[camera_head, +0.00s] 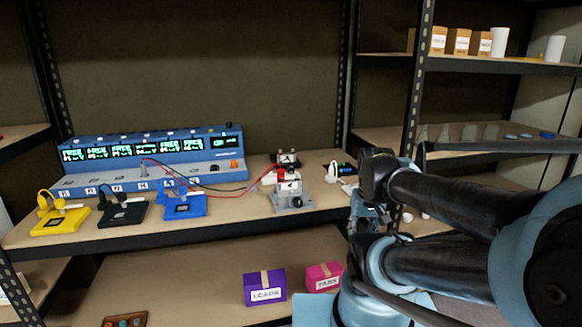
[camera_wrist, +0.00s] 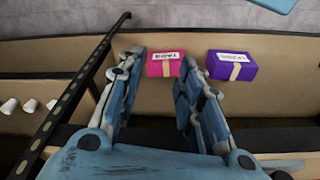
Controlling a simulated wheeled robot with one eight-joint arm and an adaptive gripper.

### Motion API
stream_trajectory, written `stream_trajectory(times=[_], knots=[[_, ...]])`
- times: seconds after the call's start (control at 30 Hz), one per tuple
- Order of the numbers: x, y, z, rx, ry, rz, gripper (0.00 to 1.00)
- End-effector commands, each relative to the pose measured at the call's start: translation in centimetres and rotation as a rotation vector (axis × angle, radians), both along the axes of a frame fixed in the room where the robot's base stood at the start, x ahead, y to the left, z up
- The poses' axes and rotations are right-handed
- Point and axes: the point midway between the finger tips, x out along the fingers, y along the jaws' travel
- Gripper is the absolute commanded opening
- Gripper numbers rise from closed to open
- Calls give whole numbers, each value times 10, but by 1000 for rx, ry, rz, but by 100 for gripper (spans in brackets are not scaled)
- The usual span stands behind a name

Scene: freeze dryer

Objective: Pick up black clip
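I cannot single out a black clip with certainty. A black lead and a red lead (camera_head: 215,180) run from the blue multi-channel instrument (camera_head: 150,150) toward a grey and white fixture (camera_head: 290,187) on the bench. Small black parts show at the fixture's top (camera_head: 286,157), but are too small to identify. My gripper (camera_wrist: 160,60) is open and empty in the wrist view, its fingers apart, pointing over the lower shelf. In the head view my arm mostly hides it, right of the fixture.
Yellow (camera_head: 60,221), black (camera_head: 122,213) and blue (camera_head: 184,205) small stands sit along the bench front. A purple box (camera_head: 265,288) and a pink box (camera_head: 323,276) stand on the lower shelf. A metal rack post (camera_head: 416,85) rises behind my arm.

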Motion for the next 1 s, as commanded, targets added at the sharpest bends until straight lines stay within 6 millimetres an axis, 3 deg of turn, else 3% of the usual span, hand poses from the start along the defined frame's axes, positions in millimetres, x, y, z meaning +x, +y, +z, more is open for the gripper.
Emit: stream_trajectory(times=[0.33, 0.37, 0.53, 0.77, 1.0], knots=[[0, 0, 0, 0, 0, 0, 33], [0, 0, 0, 0, 0, 0, 38], [-2, 3, 15, 2, -6, 44, 38], [38, 20, 68, 18, 22, 292, 38], [96, 46, 129, 47, 38, 634, 38]])
